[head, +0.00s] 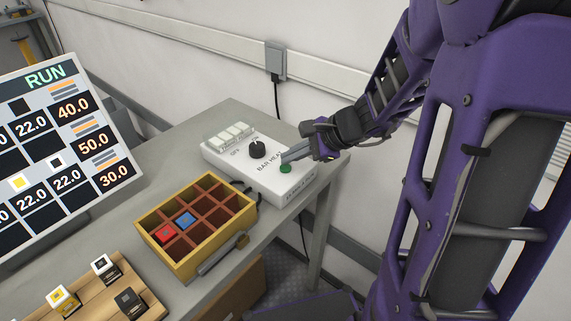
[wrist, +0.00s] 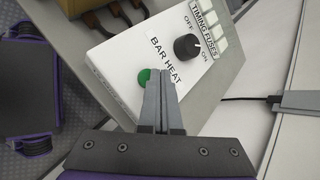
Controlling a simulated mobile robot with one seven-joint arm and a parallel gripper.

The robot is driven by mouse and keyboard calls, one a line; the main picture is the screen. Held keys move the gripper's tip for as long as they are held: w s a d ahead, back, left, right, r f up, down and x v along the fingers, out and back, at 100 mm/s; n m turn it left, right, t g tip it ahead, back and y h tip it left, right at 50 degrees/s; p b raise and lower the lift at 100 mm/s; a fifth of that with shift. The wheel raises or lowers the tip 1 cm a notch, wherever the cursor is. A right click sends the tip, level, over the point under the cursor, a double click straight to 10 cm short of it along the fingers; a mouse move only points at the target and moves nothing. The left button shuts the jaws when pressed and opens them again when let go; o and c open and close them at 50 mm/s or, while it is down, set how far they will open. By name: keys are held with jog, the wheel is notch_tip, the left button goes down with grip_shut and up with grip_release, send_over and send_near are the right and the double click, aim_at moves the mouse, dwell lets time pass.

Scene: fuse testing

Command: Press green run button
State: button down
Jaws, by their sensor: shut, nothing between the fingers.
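The green run button (head: 285,169) is at the front corner of the white control box (head: 226,157), beside the "BAR HEAT" label. It also shows in the wrist view as a green disc (wrist: 143,76), partly covered by the left finger. My gripper (head: 287,158) is shut and empty. In the wrist view its fingertips (wrist: 160,84) overlap the right edge of the button. In the head view the fingertips are just above and behind the button; I cannot tell whether they touch it or the box.
A black knob (head: 257,149) and several white fuse switches (head: 229,136) are on the same box. A yellow compartment box (head: 182,266) holds a red and a blue block. A display (head: 57,150) reads "RUN". A wooden block (head: 85,311) bears several fuses. The wall is close behind.

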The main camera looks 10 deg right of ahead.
aim_at(291, 168)
jog(key=shift+r, duration=0.3)
notch_tip(291, 168, up, 5)
jog(key=p, duration=0.4)
dwell(0.9)
